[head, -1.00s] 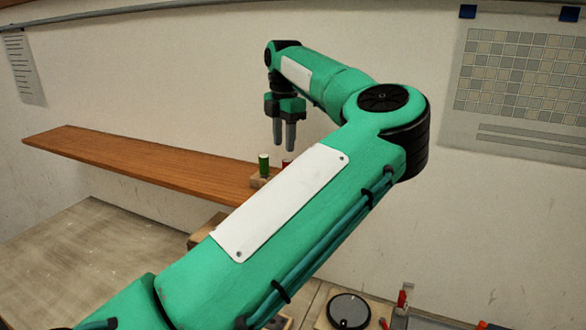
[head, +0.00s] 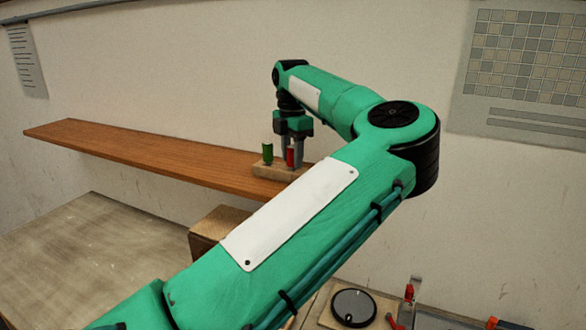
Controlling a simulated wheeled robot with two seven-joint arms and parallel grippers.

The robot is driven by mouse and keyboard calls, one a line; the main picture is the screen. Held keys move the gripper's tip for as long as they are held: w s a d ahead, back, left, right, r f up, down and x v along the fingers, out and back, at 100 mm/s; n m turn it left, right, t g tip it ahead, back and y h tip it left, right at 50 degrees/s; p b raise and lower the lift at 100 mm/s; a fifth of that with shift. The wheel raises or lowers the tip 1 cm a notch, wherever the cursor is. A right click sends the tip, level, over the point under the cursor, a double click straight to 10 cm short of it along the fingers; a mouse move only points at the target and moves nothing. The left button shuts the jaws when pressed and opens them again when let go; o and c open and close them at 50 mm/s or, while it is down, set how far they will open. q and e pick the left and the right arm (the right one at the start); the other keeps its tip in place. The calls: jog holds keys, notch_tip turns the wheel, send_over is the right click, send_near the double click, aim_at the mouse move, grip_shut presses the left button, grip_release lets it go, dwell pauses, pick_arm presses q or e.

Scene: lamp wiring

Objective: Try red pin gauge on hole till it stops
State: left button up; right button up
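The red pin gauge (head: 290,157) stands upright in a small wooden block (head: 270,171) on the long wooden shelf. A green pin (head: 267,153) stands left of it in the same block. My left gripper (head: 292,164) points down at the red gauge, with its two grey fingers spread around the gauge's upper part. The fingers look as far apart as before, and I cannot tell whether they touch it. The hole for the gauge cannot be made out. My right gripper is not in view.
The wooden shelf (head: 150,155) runs along the wall. A brown box (head: 217,226) stands below it, partly behind my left arm. A black disc on a board (head: 353,308) and red-handled tools (head: 409,292) lie at the lower right. The table's left part (head: 85,260) is bare.

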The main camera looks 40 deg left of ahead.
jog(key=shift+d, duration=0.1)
pick_arm(q)
jog(key=c, duration=0.7)
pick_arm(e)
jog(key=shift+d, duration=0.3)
